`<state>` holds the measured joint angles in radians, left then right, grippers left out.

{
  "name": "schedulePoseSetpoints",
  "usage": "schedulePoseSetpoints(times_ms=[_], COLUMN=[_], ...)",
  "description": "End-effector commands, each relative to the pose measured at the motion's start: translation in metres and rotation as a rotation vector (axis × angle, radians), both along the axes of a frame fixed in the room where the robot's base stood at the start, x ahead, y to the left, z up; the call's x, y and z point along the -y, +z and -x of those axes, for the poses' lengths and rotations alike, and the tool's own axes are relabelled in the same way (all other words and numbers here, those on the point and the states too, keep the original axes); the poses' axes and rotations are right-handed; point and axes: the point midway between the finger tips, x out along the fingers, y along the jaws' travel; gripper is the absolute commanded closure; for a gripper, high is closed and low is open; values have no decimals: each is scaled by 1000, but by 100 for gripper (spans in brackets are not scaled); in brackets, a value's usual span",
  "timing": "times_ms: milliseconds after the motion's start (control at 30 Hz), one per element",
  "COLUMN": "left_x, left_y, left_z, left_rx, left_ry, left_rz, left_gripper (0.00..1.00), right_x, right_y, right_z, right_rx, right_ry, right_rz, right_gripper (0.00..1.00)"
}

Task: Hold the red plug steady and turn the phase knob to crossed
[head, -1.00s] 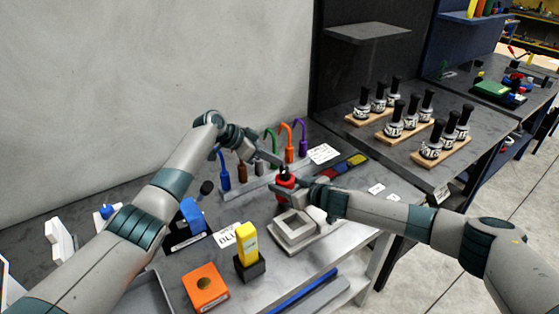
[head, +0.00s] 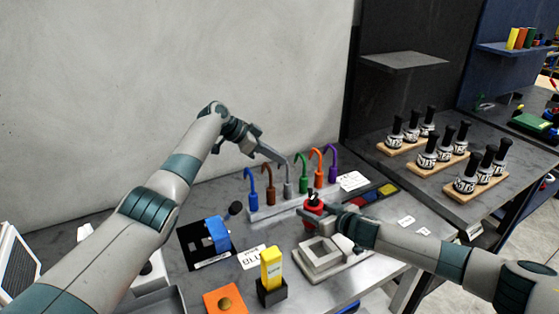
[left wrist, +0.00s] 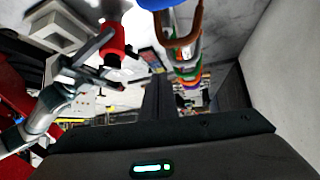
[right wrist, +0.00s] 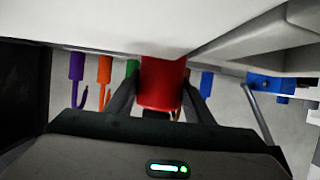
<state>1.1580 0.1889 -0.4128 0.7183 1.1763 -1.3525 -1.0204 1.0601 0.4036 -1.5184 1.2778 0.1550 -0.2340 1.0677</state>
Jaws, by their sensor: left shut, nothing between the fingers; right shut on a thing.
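The red plug (head: 314,214) stands near the middle of the bench, with a small dark part on top. My right gripper (head: 309,212) is shut on it; in the right wrist view the red plug (right wrist: 162,84) is between the dark fingers. My left gripper (head: 282,160) is shut and empty, above and left of the red plug, in front of the row of hooks. In the left wrist view its fingers (left wrist: 158,95) are together, apart from the red plug (left wrist: 113,40). I cannot tell for sure which part is the phase knob, nor its setting.
A rail of coloured hooked cables (head: 270,208) stands behind the plug. A grey square frame (head: 322,256) is in front. A yellow block in a black holder (head: 272,290), an orange block (head: 226,301) and a blue part (head: 217,233) are to the left. Open air surrounds my left gripper.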

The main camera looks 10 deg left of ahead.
Motion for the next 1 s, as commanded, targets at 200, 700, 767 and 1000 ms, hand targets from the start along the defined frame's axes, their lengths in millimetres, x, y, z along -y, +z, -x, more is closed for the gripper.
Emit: schedulePoseSetpoints(times_ms=[200, 700, 767, 1000], left_x=[1, 44, 51, 77], left_y=[0, 7, 9, 19], left_z=[1, 36, 43, 73], left_rx=[-4, -187, -218, -304], left_ry=[1, 125, 165, 373], left_rz=[-3, -140, -169, -272], left_gripper=[70, 70, 70, 70], right_x=[0, 0, 0, 0], right_y=[0, 0, -1, -1], right_z=[0, 0, 0, 0], right_rx=[0, 0, -1, -1], right_ry=[0, 1, 1, 0], right_rz=[0, 0, 0, 1], right_gripper=[81, 81, 81, 81])
